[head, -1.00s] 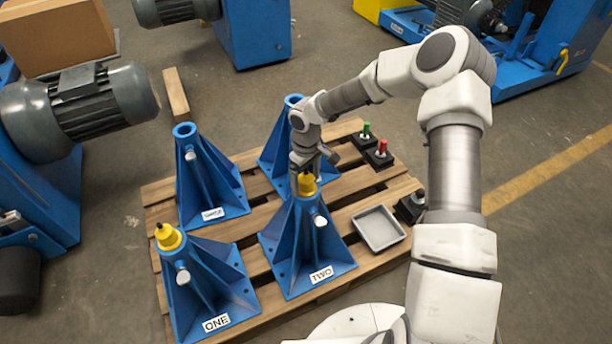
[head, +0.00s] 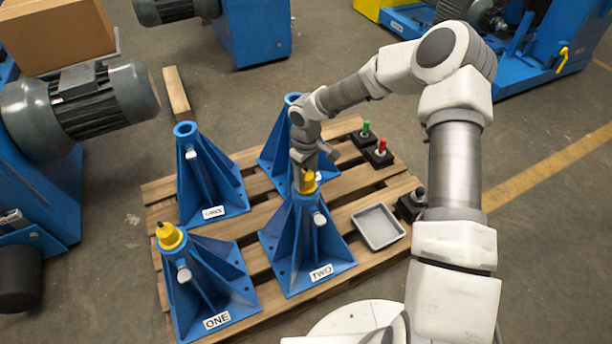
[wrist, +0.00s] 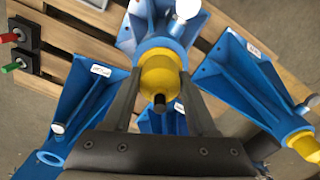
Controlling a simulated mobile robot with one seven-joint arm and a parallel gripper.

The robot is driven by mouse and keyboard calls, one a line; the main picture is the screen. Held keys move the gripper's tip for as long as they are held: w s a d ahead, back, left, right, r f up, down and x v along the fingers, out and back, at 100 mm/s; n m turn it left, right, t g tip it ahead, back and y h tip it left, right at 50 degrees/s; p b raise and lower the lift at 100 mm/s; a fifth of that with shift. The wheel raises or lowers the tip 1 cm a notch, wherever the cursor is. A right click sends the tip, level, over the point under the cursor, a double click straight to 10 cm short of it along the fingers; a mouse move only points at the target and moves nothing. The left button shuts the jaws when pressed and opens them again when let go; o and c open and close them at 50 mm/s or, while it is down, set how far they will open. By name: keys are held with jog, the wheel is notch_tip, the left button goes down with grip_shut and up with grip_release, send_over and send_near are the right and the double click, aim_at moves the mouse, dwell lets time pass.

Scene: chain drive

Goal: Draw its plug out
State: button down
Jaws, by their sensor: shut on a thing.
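A yellow plug (head: 308,183) with a dark tip sits at the top of the blue stand marked TWO (head: 300,245). My gripper (head: 305,168) comes down over this plug and is shut on it; the wrist view shows the yellow plug (wrist: 160,76) between the two dark fingers, at the mouth of the blue stand. How deep the plug sits cannot be told. Another yellow plug (head: 170,237) is in the stand marked ONE (head: 205,285); it also shows in the wrist view (wrist: 303,146).
Two more blue stands (head: 205,180) with open tops are at the back of the wooden pallet (head: 222,232). A grey tray (head: 379,227) lies right of stand TWO. Black blocks with a green peg (head: 366,129) and a red peg (head: 381,147) stand at the back right.

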jog(key=shift+r+p, duration=2.85)
jog(key=shift+r, duration=1.25)
